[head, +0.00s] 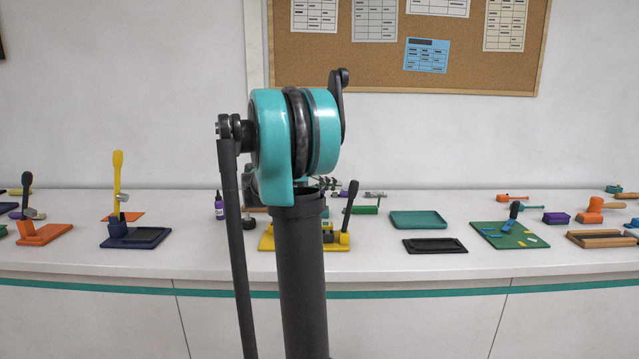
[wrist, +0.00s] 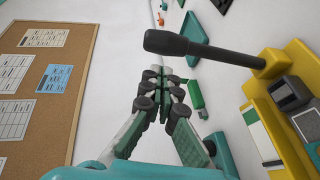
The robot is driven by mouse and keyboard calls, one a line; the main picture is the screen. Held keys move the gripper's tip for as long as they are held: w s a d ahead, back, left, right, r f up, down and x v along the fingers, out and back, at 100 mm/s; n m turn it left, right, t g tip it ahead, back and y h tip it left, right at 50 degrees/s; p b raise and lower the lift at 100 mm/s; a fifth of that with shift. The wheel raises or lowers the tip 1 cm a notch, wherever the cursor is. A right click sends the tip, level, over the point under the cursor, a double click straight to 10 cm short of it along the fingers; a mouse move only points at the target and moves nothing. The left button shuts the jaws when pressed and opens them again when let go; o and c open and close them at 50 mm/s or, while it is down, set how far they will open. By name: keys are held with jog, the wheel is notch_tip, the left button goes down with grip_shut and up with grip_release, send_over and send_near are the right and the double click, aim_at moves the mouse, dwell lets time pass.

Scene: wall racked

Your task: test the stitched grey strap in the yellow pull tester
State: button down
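The yellow pull tester (head: 268,240) stands on the bench, partly hidden behind my arm in the head view. Its dark lever (head: 350,200) stands up at its right side. In the wrist view the tester's yellow body (wrist: 291,55) is at the right, and the lever (wrist: 200,48) reaches left across the view. My gripper (wrist: 158,78) has its fingertips together, with nothing seen between them. It is beside the lever, apart from it in the picture. A pale grey piece (wrist: 308,124) lies on the tester; I cannot tell whether it is the stitched strap.
A teal tray (head: 418,219) and a black tray (head: 434,246) lie right of the tester. A green tool (head: 366,210) lies behind it. A navy stand with a yellow lever (head: 118,180) is at the left, a green mat (head: 500,243) at the right. The bench front is mostly clear.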

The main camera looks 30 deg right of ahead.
jog(key=shift+s+d+f, duration=0.2)
jog(key=shift+s+d, duration=0.35)
jog(key=shift+s, duration=0.15)
jog(key=shift+s+d+r+m+y, duration=0.1)
jog(key=shift+s+d+m+y, duration=0.05)
jog(key=shift+s+d+y, duration=0.4)
jog(key=shift+s+d+r+m+y, duration=0.1)
jog(key=shift+s+d+m+y, duration=0.1)
jog(key=shift+d+y, duration=0.3)
jog(key=s+d+f+m+t+y, duration=0.2)
jog(key=s+d+f+t+y, duration=0.3)
jog(key=d+f+y, duration=0.5)
jog(key=shift+s+d+f+m+t, duration=0.35)
jog(key=shift+s+d+f+t, duration=0.1)
jog(key=shift+s+d, duration=0.75)
jog(key=shift+y, duration=0.25)
